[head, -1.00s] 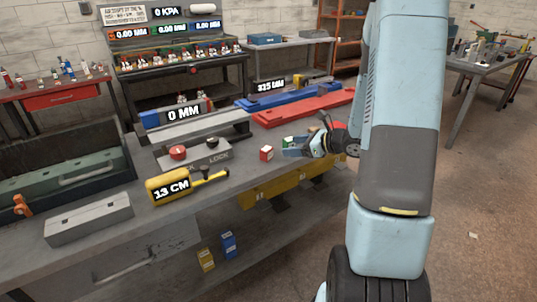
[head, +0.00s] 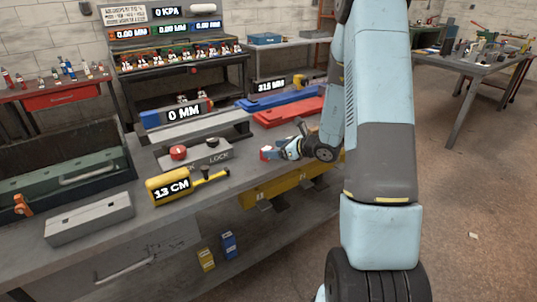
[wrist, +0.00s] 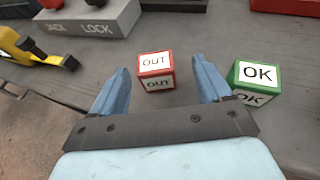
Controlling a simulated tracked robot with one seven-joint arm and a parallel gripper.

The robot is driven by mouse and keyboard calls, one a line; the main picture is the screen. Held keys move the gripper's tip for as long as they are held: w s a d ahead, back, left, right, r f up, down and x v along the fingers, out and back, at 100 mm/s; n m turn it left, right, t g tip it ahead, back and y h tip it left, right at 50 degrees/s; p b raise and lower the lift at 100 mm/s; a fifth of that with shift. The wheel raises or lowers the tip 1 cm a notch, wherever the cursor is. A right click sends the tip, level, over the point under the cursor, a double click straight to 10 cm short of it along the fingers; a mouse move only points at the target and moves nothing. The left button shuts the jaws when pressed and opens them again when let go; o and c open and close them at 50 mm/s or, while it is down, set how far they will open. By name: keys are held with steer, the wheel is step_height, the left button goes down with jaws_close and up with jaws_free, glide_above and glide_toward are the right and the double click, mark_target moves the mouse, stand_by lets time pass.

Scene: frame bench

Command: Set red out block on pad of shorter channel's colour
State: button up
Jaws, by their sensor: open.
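The red OUT block (wrist: 156,71) sits on the grey bench top between the tips of my open gripper (wrist: 162,82) in the wrist view. Its red edge also shows at my gripper (head: 275,152) in the head view. The fingers stand apart on either side of it, with visible gaps. A green OK block (wrist: 251,80) sits just right of the right finger. A long blue channel (head: 283,104) and a long red channel (head: 288,113) lie on the bench beyond; the blue one is partly hidden. I cannot make out the coloured pads clearly.
A grey JACK/LOCK box (wrist: 85,18) with a red knob (head: 178,152) stands left of the blocks. A display reads 0 MM (head: 184,114). Bench around the blocks is clear.

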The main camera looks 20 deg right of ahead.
mark_target(267, 148)
steer(key=x, duration=0.4)
steer(key=shift+a+f, duration=0.1)
steer(key=shift+a, duration=0.15)
steer(key=c, duration=1.2)
